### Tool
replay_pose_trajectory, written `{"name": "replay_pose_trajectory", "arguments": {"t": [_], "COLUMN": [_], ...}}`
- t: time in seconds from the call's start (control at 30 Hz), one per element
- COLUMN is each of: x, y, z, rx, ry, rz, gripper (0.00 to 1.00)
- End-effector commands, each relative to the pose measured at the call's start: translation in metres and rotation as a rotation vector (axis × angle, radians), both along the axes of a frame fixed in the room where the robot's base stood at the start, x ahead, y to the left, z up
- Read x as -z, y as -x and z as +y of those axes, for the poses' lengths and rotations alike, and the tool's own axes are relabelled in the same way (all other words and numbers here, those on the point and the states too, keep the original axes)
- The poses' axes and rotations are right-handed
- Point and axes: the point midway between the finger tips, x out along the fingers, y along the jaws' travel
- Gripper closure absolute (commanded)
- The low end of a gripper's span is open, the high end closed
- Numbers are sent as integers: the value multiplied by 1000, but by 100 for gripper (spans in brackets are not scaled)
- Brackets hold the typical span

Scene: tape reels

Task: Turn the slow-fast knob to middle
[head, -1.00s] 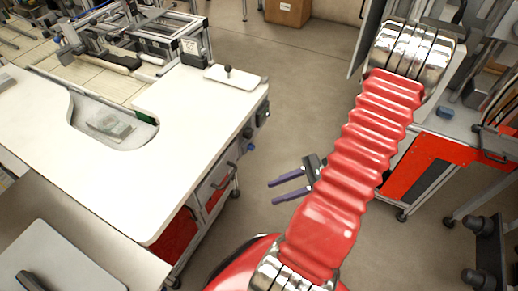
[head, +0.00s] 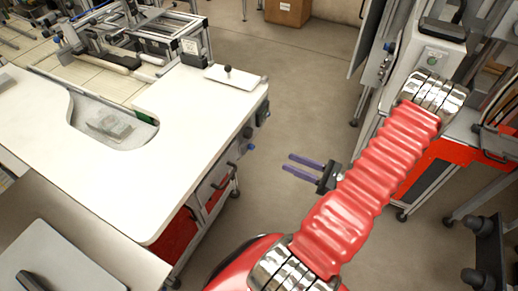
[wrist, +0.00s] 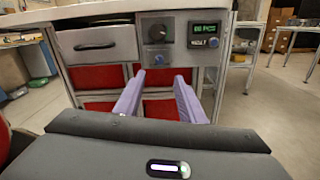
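In the wrist view, a grey control panel on the bench front carries a black round knob (wrist: 157,32) and a smaller blue-grey knob (wrist: 158,60) below it. Labels are too small to read, so I cannot tell which is the slow-fast knob or where its pointer stands. My gripper (wrist: 158,76) has two purple fingers, apart and empty, pointing toward the panel from a distance. In the head view my gripper (head: 286,162) hangs over the floor gap, right of the bench (head: 130,170), touching nothing.
A black display box (wrist: 205,35) with green digits and a blue knob (wrist: 213,42) sits right of the panel. A drawer (wrist: 98,44) with a handle is on the left, with red bins (wrist: 97,76) below. A machine (head: 425,60) stands behind my arm.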

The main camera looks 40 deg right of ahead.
Motion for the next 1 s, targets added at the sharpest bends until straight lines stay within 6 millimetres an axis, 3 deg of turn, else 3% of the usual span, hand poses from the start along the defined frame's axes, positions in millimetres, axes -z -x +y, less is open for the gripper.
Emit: {"name": "replay_pose_trajectory", "arguments": {"t": [0.27,1.0], "x": [0,0], "y": [-13,-96], "z": [5,35], "rx": [-3,-5], "ry": [0,2], "rz": [1,2], "gripper": [64,64]}}
